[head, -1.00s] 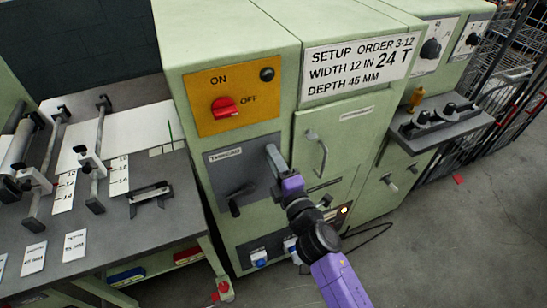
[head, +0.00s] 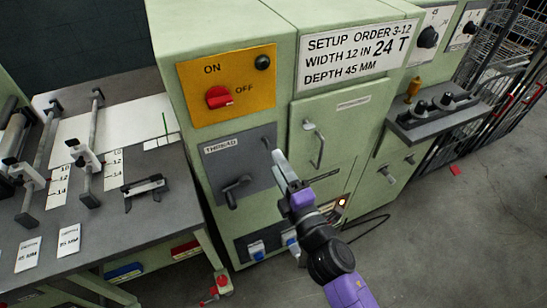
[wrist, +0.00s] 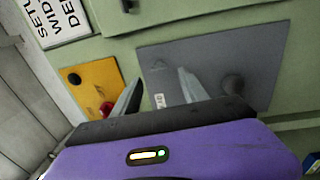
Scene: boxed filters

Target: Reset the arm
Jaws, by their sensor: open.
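My gripper (head: 279,170) is in front of the green machine (head: 323,120), at the right edge of its grey lever panel (head: 238,165). In the wrist view my gripper (wrist: 158,98) has its two fingers apart with nothing between them. The grey panel (wrist: 205,55) lies beyond the fingers, with a dark knob (wrist: 233,86) to the right. The black lever (head: 236,187) on the panel is left of my gripper in the head view. The red switch (head: 218,97) on the yellow plate (head: 262,95) sits above the panel.
A grey workbench (head: 160,222) with rulers and clamps stands at the left. A ledge with black knobs (head: 437,118) juts from the machine at the right. A black cable (head: 368,224) lies on the floor. Open floor (head: 450,240) is at the lower right.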

